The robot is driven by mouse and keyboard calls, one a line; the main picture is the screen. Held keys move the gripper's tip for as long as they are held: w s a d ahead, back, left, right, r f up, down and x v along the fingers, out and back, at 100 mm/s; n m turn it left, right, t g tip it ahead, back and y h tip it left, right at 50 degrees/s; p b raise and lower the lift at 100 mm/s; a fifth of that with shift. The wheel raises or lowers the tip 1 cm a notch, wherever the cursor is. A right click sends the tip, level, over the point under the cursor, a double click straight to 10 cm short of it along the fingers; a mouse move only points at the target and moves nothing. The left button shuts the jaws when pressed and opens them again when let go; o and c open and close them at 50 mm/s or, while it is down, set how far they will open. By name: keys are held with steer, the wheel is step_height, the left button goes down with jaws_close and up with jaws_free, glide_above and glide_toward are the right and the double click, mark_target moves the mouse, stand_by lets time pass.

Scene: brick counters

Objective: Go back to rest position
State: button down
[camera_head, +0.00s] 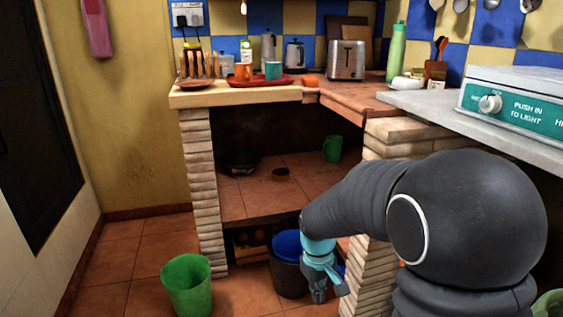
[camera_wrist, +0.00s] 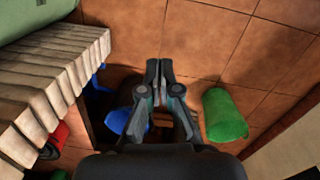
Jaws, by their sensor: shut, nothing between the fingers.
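My gripper (camera_head: 329,290) hangs low in front of the counter in the head view, beside the brick pillar on the right. It points down toward the floor. In the wrist view my gripper (camera_wrist: 159,66) has its fingertips together, with nothing between them. The tiled floor lies beyond the fingertips. My dark arm covers the lower right of the head view and hides part of the counter and pillar behind it.
A green bin (camera_head: 187,286) stands on the floor at left; it also shows in the wrist view (camera_wrist: 225,115). A dark bin with a blue lining (camera_head: 288,268) stands just left of my gripper. A brick pillar (camera_head: 203,190) supports the counter.

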steer(key=s+d+r+m+t+p, duration=0.2)
steer(key=s+d+r+t, duration=0.1)
steer(key=s+r, duration=0.6)
steer(key=s+d+r+m+t+p, duration=0.2)
steer(key=s+d+r+m, duration=0.1)
steer(key=s+r, duration=0.7)
steer(key=shift+s+d+r+t+y, duration=0.3)
steer(key=shift+d+r+t+y, duration=0.1)
steer(key=shift+r, duration=0.5)
